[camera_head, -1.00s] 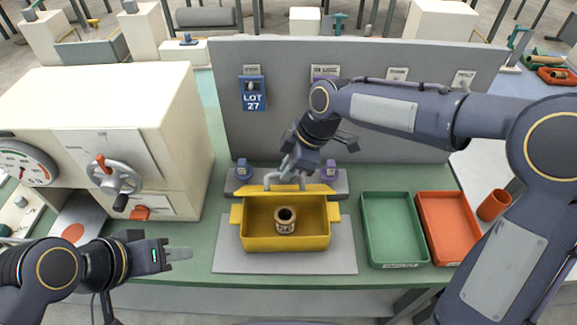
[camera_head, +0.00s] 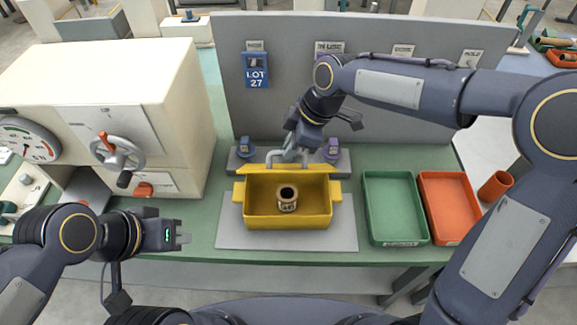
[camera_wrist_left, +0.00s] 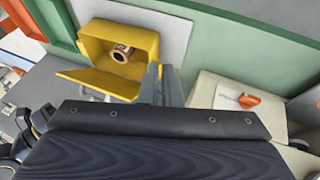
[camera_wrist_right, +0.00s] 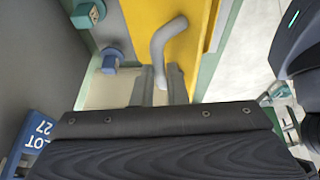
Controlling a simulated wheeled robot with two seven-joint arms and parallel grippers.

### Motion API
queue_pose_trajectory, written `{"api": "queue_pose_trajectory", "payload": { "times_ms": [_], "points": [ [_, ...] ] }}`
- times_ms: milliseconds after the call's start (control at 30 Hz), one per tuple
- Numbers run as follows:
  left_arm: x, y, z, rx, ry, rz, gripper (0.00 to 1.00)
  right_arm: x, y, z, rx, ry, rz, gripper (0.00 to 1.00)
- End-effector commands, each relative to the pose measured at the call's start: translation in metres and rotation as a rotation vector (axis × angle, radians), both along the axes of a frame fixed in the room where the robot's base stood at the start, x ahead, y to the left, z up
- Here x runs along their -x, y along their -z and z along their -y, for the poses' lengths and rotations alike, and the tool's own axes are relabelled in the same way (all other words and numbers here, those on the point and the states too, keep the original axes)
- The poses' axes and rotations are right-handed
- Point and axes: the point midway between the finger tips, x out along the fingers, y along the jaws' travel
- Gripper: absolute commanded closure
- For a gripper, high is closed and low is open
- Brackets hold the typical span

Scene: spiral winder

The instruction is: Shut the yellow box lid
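The yellow box (camera_head: 262,222) stands on a grey mat (camera_head: 235,237), with its inside showing from above. Its yellow lid (camera_head: 250,169) stands raised along the back edge and carries a grey bent handle (camera_head: 274,155). A small labelled spool (camera_head: 288,200) sits inside the box. My right gripper (camera_head: 292,152) is at the handle; in the right wrist view the handle bar (camera_wrist_right: 158,45) runs between its fingers, which look closed on it. My left gripper (camera_head: 186,238) is left of the box, apart from it and empty; its fingertips are close together.
Green (camera_head: 394,212) and orange (camera_head: 448,212) trays lie right of the box, beside an orange cup (camera_head: 495,186). A grey panel (camera_head: 400,110) stands behind. A cream machine with a handwheel (camera_head: 118,152) stands at left.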

Motion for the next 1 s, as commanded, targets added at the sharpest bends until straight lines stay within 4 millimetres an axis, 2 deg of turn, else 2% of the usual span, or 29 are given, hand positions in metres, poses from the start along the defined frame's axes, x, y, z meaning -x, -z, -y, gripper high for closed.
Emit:
{"api": "queue_pose_trajectory", "payload": {
  "times_ms": [167, 367, 533, 667, 867, 1000],
  "points": [
    [0.013, 0.034, 0.013, -0.196, 0.309, -0.179, 1.0, 0.0, 0.0, 0.0, 0.0, 0.0, 0.001, 0.9],
    [0.021, 0.063, 0.013, -0.528, 0.695, -0.333, 1.0, 0.0, 0.0, 0.0, 0.0, 0.0, 0.001, 0.9],
    [0.014, 0.075, 0.012, -0.863, 1.004, -0.395, 1.0, 0.0, 0.0, 0.0, 0.0, 0.0, 0.001, 0.9],
    [0.0, 0.077, 0.017, -1.149, 1.221, -0.396, 1.0, 0.0, 0.0, 0.0, 0.0, 0.0, 0.001, 0.9],
    [-0.027, 0.075, 0.046, -1.627, 1.515, -0.313, 1.0, 0.0, 0.0, 0.0, 0.0, 0.0, 0.001, 0.9],
    [-0.041, 0.074, 0.084, -1.978, 1.685, -0.187, 1.0, 0.0, 0.0, 0.0, 0.0, 0.0, 0.001, 0.9]
  ]
}}
